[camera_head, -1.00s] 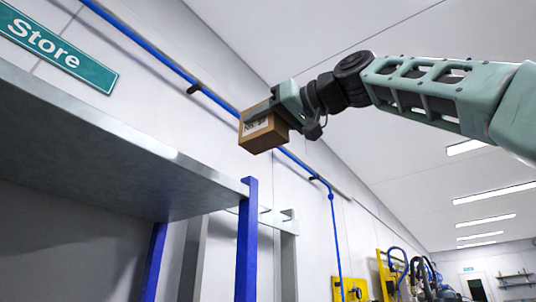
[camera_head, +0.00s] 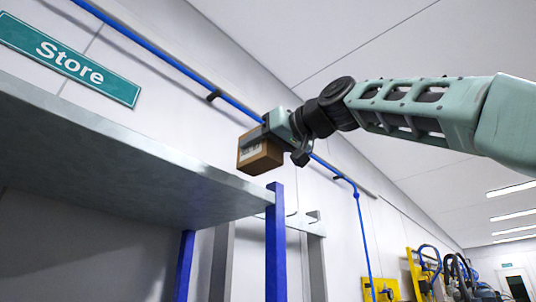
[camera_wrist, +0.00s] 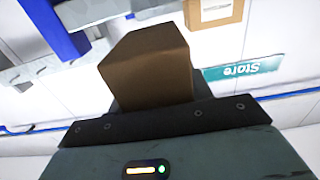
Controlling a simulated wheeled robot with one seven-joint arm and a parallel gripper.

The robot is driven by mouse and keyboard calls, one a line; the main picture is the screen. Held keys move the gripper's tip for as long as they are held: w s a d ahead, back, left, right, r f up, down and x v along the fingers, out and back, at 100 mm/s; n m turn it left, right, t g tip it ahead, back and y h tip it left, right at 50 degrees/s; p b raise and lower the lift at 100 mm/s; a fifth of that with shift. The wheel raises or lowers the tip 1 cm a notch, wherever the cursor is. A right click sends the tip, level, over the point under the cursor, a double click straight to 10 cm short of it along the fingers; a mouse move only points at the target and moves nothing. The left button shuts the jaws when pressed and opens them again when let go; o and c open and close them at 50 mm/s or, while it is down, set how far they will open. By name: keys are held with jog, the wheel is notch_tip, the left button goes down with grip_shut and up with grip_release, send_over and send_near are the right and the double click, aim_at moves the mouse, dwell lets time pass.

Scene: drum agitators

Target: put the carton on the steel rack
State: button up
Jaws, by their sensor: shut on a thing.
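The brown carton (camera_head: 260,159) with a white label is held by my gripper (camera_head: 267,134), which is shut on it. In the head view it shows just above the blue front post at the right end of the steel rack (camera_head: 120,160). I see the rack's top shelf from below, so its upper surface is hidden. In the wrist view the held carton (camera_wrist: 147,65) sticks out beyond the gripper's dark edge (camera_wrist: 150,122). A grey part of the rack (camera_wrist: 92,10) and a blue post show at the upper left there.
Another labelled carton (camera_wrist: 213,13) shows at the top of the wrist view; its support is unclear. A green Store sign (camera_head: 68,58) and a blue pipe (camera_head: 232,100) are on the wall. Yellow panels (camera_head: 380,288) stand at the lower right.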

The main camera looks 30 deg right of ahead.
aim_at(275, 145)
jog(key=shift+x, duration=1)
jog(key=shift+p+x, duration=3.15)
jog(key=shift+x, duration=2.15)
jog(key=shift+w+f+b, duration=0.1)
jog(key=shift+f+b, duration=0.45)
jog(key=shift+f, duration=0.2)
jog(key=o, duration=1.1)
jog(key=shift+o, duration=0.2)
jog(key=b+v, duration=0.8)
jog(key=v, duration=0.9)
jog(key=shift+s, duration=0.2)
